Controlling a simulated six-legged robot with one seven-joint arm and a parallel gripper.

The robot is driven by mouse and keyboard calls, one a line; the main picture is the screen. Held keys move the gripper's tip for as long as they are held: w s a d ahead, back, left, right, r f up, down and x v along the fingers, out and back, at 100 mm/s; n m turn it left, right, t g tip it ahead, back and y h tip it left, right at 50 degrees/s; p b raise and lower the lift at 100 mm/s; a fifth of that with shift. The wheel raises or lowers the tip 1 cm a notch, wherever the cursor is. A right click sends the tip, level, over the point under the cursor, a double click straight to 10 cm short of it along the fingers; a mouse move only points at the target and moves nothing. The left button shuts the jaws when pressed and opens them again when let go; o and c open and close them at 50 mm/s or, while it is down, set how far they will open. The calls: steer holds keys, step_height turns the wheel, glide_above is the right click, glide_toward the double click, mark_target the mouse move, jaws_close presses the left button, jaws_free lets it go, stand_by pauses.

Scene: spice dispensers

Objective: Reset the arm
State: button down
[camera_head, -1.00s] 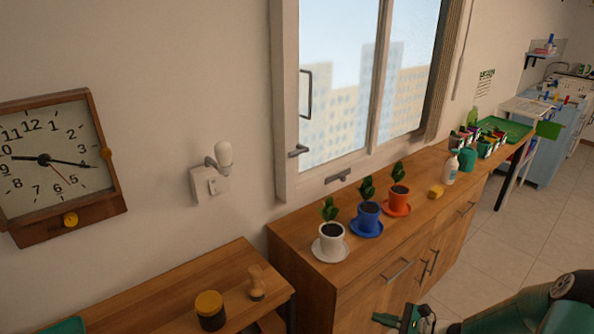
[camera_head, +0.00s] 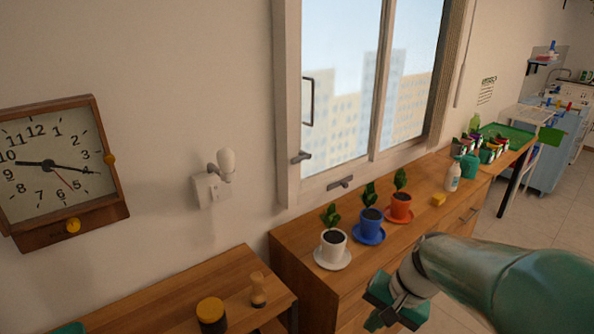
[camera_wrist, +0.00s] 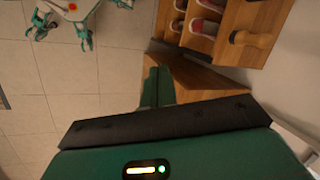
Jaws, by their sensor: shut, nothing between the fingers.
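My arm reaches in from the right edge of the head view, and its green and black gripper (camera_head: 388,308) hangs low in front of the wooden cabinet. In the wrist view my gripper's green fingers (camera_wrist: 158,88) are together with nothing held. The gripper touches no object that I can see. The fingertips are only partly visible in the head view.
The wooden cabinet (camera_head: 308,274) carries potted plants in white (camera_head: 333,244), blue (camera_head: 370,222) and orange (camera_head: 400,207) pots. A lower table (camera_head: 170,297) at left holds a yellow-lidded jar (camera_head: 211,314) and a wooden peg (camera_head: 258,290). Tiled floor is open at right.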

steer(key=s+r+n+t+h, duration=0.4)
steer(key=s+r+n, duration=0.1)
steer(key=s+r, duration=0.4)
steer(key=shift+s+d+r+n+t, duration=0.15)
steer(key=shift+s+r+n+t, duration=0.15)
steer(key=shift+r, duration=0.25)
steer(key=shift+w, duration=0.1)
stand_by(0.9)
